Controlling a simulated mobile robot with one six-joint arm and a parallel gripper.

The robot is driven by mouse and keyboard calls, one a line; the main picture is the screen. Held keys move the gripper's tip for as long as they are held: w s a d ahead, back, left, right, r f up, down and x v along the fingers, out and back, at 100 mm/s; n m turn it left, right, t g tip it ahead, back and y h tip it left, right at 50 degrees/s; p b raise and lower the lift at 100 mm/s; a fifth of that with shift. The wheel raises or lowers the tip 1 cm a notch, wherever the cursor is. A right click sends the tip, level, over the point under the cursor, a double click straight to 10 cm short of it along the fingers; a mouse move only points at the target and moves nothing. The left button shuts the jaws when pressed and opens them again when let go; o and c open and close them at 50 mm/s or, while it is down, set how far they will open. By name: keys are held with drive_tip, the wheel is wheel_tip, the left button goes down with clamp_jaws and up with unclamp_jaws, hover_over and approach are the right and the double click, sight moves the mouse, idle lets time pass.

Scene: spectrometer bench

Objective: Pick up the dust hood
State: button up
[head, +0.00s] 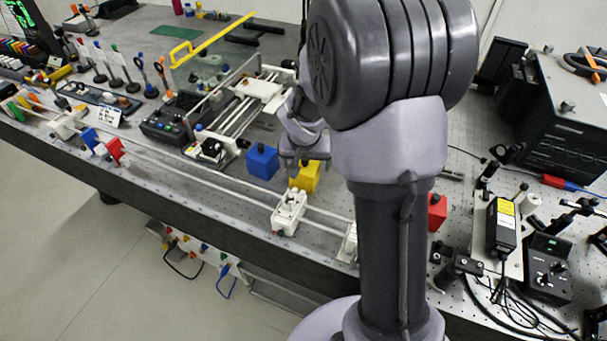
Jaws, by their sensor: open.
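What looks like the dust hood (213,40) is a see-through cover with a yellow top edge and a small yellow handle (180,53). It stands toward the back left of the bench, over or just behind the instruments there; its clear walls are hard to make out. My gripper (303,160) is near the middle of the bench, above and beside a blue block (262,161) and a yellow block (304,178). It is open, with nothing seen between its fingers. It is well to the right of the hood and nearer the front. My arm hides part of the bench.
White rails with a carriage (289,212) run along the bench front (150,178). A linear stage (235,115) lies between my gripper and the hood. Posts with coloured tops (115,60) crowd the left. A dark box (560,120) and cables fill the right.

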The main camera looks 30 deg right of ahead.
drive_tip(key=shift+w+f, duration=0.15)
drive_tip(key=shift+f, duration=0.25)
drive_tip(key=shift+r, duration=0.15)
drive_tip(key=c, duration=1.4)
